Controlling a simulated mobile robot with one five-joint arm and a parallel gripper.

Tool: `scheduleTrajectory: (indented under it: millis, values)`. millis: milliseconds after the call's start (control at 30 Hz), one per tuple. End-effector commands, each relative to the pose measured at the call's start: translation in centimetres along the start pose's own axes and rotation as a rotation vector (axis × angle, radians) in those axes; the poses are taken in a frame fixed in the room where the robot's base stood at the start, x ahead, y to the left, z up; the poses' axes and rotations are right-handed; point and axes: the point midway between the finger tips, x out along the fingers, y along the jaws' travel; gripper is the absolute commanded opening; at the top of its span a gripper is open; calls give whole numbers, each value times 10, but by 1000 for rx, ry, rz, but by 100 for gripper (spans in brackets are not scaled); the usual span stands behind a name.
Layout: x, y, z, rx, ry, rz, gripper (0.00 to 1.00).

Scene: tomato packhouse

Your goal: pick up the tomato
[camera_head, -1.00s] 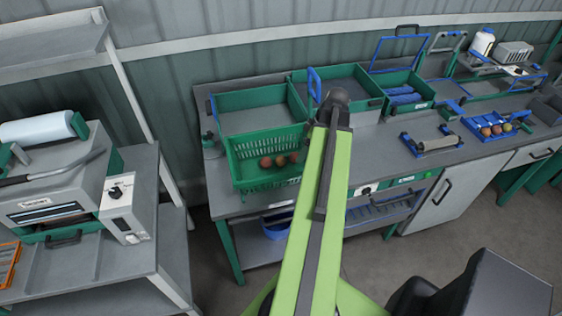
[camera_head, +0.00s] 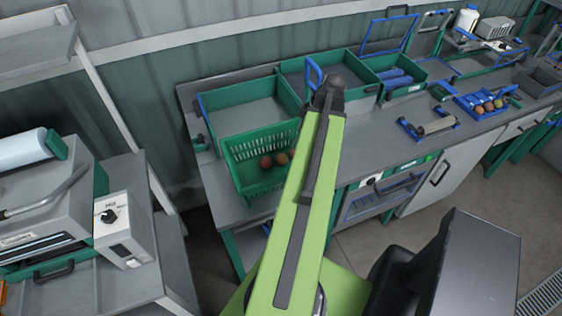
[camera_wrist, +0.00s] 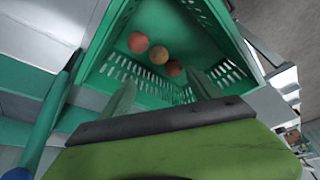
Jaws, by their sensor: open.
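Three reddish tomatoes lie in a slotted green crate: one (camera_wrist: 138,42), a middle one (camera_wrist: 158,55) and one nearest my gripper (camera_wrist: 173,68). In the head view two tomatoes show, a left one (camera_head: 266,162) and a right one (camera_head: 282,158); my arm covers the area beside them. The crate (camera_head: 240,151) stands at the bench's front left, and its slotted wall also shows in the wrist view (camera_wrist: 125,72). My gripper (camera_wrist: 160,77) is open and empty, its two fingers pointing toward the crate. In the head view my arm hides it.
Solid green trays (camera_head: 228,133) stand behind the crate, and a blue upright handle (camera_head: 313,73) rises near my arm's end. A blue tray (camera_head: 468,101) with several round fruits lies at the right. A grey machine (camera_head: 50,230) stands on the left bench.

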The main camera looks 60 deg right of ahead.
Motion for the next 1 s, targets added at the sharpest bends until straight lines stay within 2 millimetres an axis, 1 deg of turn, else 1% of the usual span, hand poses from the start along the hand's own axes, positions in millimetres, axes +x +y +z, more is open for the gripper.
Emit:
scheduleTrajectory:
  millis: [33, 300, 400, 500, 667, 767, 900, 1000]
  values:
    - [19, 1, 6, 2, 0, 1, 72]
    - [80, 3, 11, 10, 0, 5, 72]
    - [99, 4, 12, 13, 0, 5, 72]
    - [105, 4, 10, 13, 0, 5, 72]
    - [105, 4, 9, 14, 0, 6, 72]
    - [117, 4, 10, 14, 0, 5, 72]
    - [143, 4, 13, 15, 0, 6, 72]
    - [156, 4, 12, 14, 0, 6, 72]
